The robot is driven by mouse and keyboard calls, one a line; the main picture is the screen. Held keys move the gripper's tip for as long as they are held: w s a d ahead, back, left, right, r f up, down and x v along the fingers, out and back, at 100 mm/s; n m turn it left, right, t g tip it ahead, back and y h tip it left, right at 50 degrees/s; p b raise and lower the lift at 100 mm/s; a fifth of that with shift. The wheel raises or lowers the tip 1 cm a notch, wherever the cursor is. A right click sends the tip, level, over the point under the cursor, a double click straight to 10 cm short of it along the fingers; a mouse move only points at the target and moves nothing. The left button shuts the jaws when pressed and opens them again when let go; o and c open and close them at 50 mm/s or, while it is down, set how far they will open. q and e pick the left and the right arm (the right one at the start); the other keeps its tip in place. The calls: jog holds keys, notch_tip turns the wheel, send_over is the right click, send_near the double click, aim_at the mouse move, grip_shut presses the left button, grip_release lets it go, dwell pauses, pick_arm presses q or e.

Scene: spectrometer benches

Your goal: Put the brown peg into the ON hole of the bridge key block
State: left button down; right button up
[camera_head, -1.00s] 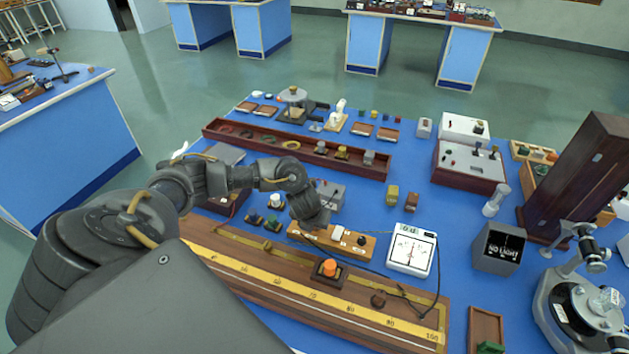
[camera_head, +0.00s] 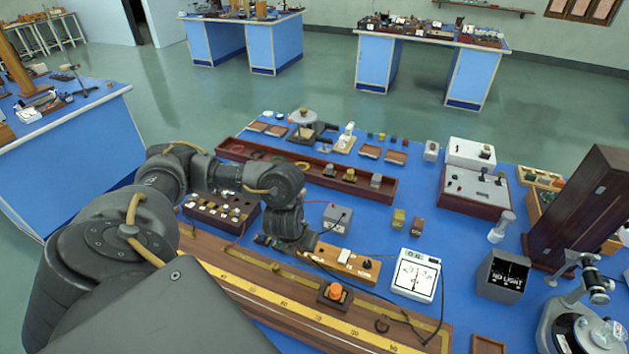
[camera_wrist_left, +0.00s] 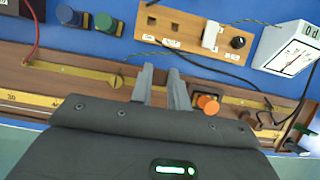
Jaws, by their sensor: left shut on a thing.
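The bridge key block (camera_head: 357,266) is a wooden strip with a white part and a black knob, just right of my left gripper (camera_head: 300,246). In the left wrist view the block (camera_wrist_left: 193,32) shows square holes toward its left end; I cannot read which is ON. My left gripper's fingers (camera_wrist_left: 163,88) are close together over the wooden scale bench, in front of the block and apart from it. They are shut on the brown peg, which is mostly hidden and hard to tell from the brown wood behind. My right gripper is not in view.
The long scale bench (camera_head: 232,283) carries an orange knob (camera_head: 335,291). A white meter (camera_head: 415,274) stands right of the block, with wires around it. A grey box (camera_head: 338,217) is behind. Blue (camera_wrist_left: 69,16) and green (camera_wrist_left: 104,21) knobs stand left of the block.

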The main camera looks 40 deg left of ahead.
pick_arm(q)
jog(key=s+r+p, duration=0.4)
jog(key=r+p, duration=0.1)
jog(key=shift+s+d, duration=0.15)
jog(key=shift+s, duration=0.1)
dwell(0.6)
